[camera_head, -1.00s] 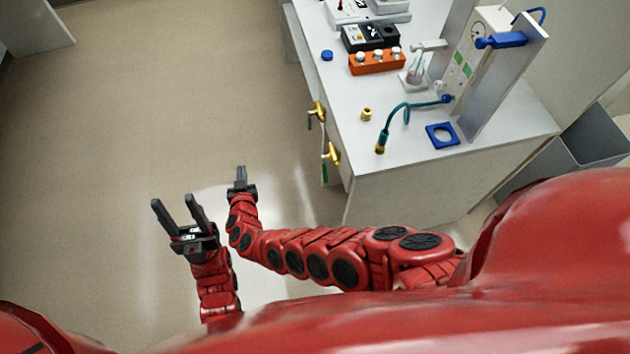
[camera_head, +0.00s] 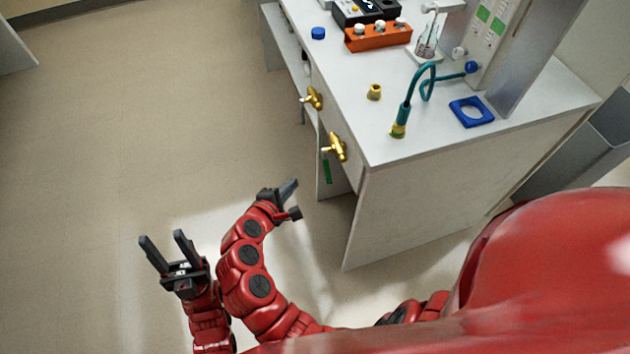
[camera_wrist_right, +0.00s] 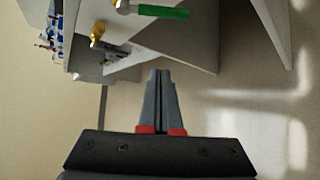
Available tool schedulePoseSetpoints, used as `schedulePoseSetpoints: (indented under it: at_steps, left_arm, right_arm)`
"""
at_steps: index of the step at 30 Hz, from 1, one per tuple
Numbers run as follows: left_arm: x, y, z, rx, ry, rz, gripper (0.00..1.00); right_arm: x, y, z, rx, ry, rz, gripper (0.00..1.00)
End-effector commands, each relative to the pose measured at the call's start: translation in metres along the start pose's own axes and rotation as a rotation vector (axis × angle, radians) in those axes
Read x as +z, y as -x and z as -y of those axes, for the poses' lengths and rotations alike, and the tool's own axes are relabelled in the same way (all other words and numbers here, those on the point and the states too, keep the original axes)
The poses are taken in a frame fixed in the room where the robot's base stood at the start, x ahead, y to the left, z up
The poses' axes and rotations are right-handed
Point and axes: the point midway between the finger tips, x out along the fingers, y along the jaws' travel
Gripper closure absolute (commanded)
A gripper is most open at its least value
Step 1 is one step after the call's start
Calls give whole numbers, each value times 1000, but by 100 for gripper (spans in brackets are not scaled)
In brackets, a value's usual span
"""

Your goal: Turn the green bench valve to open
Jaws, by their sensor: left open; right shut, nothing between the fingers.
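The green bench valve shows as a brass body (camera_head: 338,148) on the bench's front face, near its right corner, with a green handle (camera_head: 326,171) hanging down from it. In the right wrist view the green handle (camera_wrist_right: 163,12) lies sideways at the top. My right gripper (camera_head: 295,187) is shut and empty, below and left of the valve, apart from it. Its closed fingers (camera_wrist_right: 159,75) point toward the bench in the wrist view. My left gripper (camera_head: 160,240) is open and empty over the floor, further left.
A second brass valve (camera_head: 312,98) sits further along the bench front. The floor (camera_head: 130,130) left of the bench is clear.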

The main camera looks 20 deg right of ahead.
Motion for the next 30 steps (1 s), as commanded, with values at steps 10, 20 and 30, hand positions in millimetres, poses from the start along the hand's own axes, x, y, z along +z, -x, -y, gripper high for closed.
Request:
schedulePoseSetpoints:
  at_steps: [10, 20, 30]
  left_arm:
    - [1, 4, 0, 0, 0, 0, 50]
    - [0, 3, 0, 0, 0, 0, 50]
    - [-1, -8, 0, 0, 0, 0, 50]
  right_arm:
    - [23, -34, 3, -12, -8, 67, 100]
    - [25, -96, 2, -10, -10, 63, 100]
    - [50, -75, 2, -9, -11, 56, 100]
